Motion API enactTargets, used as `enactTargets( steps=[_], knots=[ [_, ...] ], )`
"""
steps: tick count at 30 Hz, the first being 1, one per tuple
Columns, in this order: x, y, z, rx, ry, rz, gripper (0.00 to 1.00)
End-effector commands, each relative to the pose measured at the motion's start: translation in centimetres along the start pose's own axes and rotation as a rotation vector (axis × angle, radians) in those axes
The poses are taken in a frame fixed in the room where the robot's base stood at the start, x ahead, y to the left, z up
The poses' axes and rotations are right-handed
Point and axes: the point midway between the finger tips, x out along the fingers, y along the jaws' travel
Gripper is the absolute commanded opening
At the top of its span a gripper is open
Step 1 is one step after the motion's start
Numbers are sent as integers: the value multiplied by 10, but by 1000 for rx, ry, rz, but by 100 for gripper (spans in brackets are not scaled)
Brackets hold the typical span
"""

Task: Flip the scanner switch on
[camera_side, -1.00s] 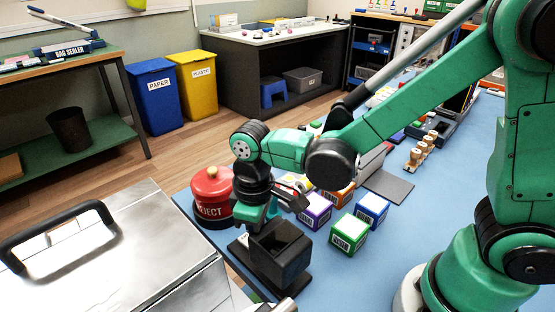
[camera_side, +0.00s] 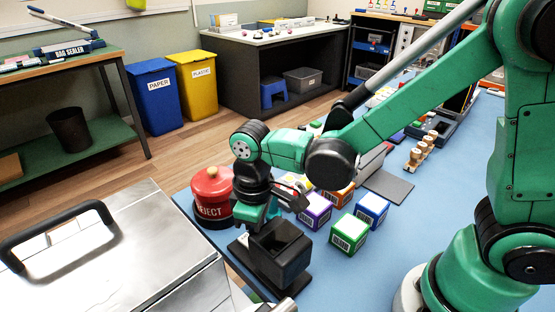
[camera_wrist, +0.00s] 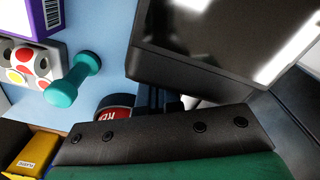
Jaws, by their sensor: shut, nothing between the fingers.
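A black box-shaped device (camera_side: 282,256) with an open-looking top stands on a dark base at the front of the blue table. I take it for the scanner, but no label shows. In the wrist view, a black box with a glossy dark face (camera_wrist: 215,35) fills the upper right. I cannot make out a switch in either view. My gripper (camera_side: 258,216) hangs just behind and above the device in the side view, and its tips are hidden there. In the wrist view its dark fingers (camera_wrist: 160,98) are shut and empty, close to the box's lower edge. I cannot tell whether they touch it.
A red REJECT button or canister (camera_side: 212,190) stands left of my gripper. Several barcoded boxes (camera_side: 349,234) lie to the right. A metal case (camera_side: 120,255) is at front left. In the wrist view, a teal dumbbell-shaped object (camera_wrist: 75,80) lies left.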

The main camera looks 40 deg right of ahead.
Motion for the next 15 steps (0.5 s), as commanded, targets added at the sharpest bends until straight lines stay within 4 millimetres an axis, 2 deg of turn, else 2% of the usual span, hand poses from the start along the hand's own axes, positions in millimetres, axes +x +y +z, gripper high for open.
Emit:
enactTargets(
  steps=[15],
  knots=[
    [4, 0, 0, 0, 0, 0, 0]
  ],
)
